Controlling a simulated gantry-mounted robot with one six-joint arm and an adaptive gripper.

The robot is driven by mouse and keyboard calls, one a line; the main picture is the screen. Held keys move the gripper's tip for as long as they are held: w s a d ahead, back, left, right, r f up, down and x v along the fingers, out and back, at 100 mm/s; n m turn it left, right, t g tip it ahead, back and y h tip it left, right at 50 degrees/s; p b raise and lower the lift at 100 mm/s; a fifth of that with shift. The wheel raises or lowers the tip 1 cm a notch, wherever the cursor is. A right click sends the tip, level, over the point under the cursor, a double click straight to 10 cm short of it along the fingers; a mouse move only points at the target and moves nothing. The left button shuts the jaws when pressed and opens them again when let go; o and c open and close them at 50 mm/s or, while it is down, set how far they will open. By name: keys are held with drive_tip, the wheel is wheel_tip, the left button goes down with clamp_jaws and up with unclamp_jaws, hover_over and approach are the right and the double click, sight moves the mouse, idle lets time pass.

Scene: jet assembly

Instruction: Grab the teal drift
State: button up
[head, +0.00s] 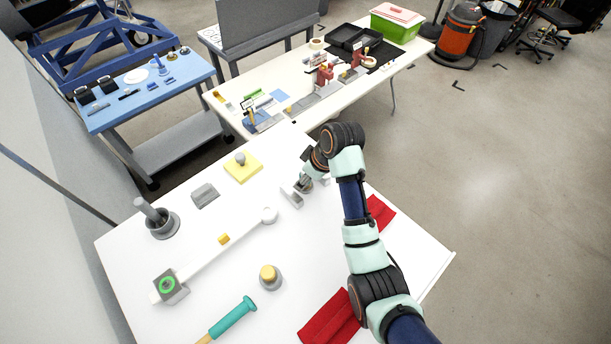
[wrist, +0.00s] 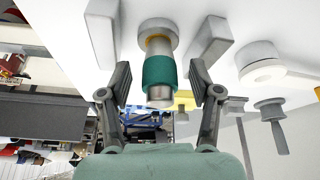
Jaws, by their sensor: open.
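A short teal-banded cylinder (wrist: 159,72) with metal ends and a yellow ring, seemingly the teal drift, stands in a round grey base (wrist: 157,28) in the wrist view. My gripper (wrist: 160,85) is open, with one finger on each side of the cylinder and visible gaps between. In the head view my gripper (head: 308,176) is low over the white table beside light grey blocks, and it largely hides the cylinder. A longer teal-handled tool (head: 232,321) with a tan end lies at the table's front left, away from my gripper.
Light grey blocks (head: 290,195) flank the base closely. A yellow block with a grey knob (head: 242,166), a grey block (head: 205,195), a grey cup with a rod (head: 160,222) and a white bar (head: 215,250) lie left. Red pieces (head: 330,320) lie near the front edge.

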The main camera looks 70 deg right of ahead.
drive_tip(key=shift+w+f, duration=0.15)
drive_tip(key=shift+f, duration=0.2)
clamp_jaws()
